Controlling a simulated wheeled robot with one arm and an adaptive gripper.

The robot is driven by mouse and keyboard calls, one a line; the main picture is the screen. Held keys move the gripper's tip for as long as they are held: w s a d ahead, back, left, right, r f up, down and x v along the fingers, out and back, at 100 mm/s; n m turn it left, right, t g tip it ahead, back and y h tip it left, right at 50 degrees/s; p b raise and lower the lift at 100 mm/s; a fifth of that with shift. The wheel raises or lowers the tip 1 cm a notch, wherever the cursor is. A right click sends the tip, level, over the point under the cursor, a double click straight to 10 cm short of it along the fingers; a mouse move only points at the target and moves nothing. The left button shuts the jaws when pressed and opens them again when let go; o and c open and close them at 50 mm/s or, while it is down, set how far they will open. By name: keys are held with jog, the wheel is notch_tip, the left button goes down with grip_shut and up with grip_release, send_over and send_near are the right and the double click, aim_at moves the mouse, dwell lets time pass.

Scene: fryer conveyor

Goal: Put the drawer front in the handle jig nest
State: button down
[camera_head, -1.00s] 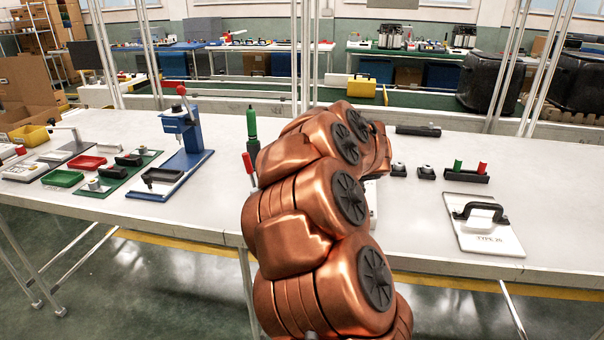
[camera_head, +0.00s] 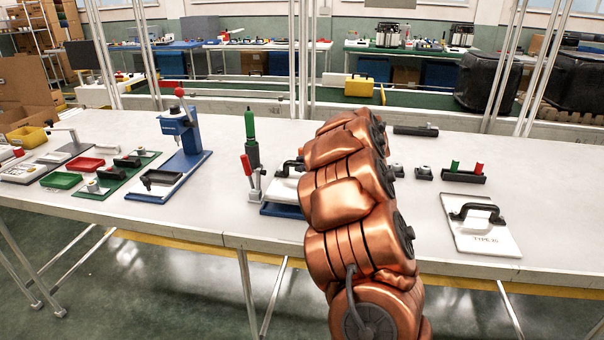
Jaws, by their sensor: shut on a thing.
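My gripper is hidden behind my copper-coloured arm, so I cannot see its fingers or what they hold. A blue base (camera_head: 280,210) sits at the middle of the table, partly covered by my arm. A white piece with a black handle (camera_head: 287,180) shows on or just above it; I cannot tell whether they touch. A red-handled clamp (camera_head: 250,176) and a green-handled tool (camera_head: 251,135) stand beside it on the left. A white panel marked "TYPE 20" (camera_head: 480,236) with a black handle lies flat on the right. I cannot tell for sure which piece is the drawer front.
A blue press (camera_head: 180,140) with a red knob stands to the left. Green and red trays (camera_head: 62,180) lie further left. A black holder (camera_head: 464,177) with a green and a red peg stands at the right. The front right of the table (camera_head: 555,210) is clear.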

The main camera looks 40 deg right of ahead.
aim_at(297, 174)
jog(key=shift+w+d, duration=0.15)
jog(key=shift+d, duration=0.05)
jog(key=shift+f, duration=1.7)
jog(key=c, duration=1)
grip_release()
jog(key=shift+f, duration=0.1)
jog(key=v, duration=1.2)
